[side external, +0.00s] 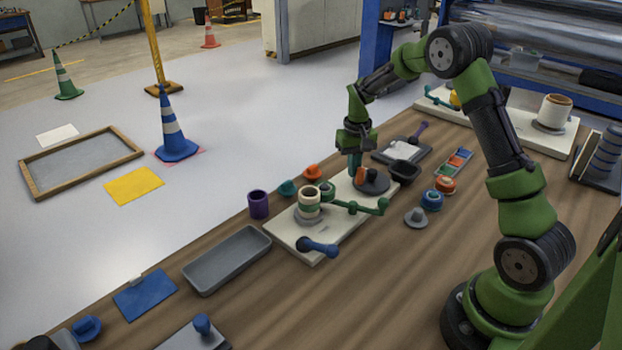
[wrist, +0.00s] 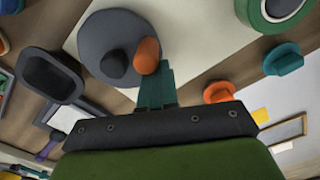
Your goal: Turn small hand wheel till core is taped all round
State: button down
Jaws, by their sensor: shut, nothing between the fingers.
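The small hand wheel (side external: 375,186) is a dark grey disc on the far end of a cream base plate (side external: 310,252). An orange handle (wrist: 147,55) and a dark hub knob (wrist: 114,63) stand on the disc in the wrist view (wrist: 95,30). My gripper (side external: 355,172) is shut and empty, pointing down, its teal fingertips (wrist: 156,85) close beside the orange handle; I cannot tell if they touch. The cream core (side external: 308,196) stands upright near the plate's other end with a green band around its side. Its far side is hidden.
A green crank arm (side external: 355,207) reaches over the plate's right edge. A dark bowl (side external: 404,172), a grey knob (side external: 415,217) and orange and teal knobs (side external: 312,172) (side external: 287,188) stand close by. A purple cup (side external: 258,204) and grey tray (side external: 227,260) lie left.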

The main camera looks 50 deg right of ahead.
aim_at(359, 171)
jog(key=shift+s+a, duration=0.1)
jog(key=shift+s, duration=0.05)
jog(key=shift+s+a, duration=0.35)
jog(key=shift+s+a, duration=0.35)
jog(key=shift+s, duration=0.5)
jog(key=shift+s, duration=0.9)
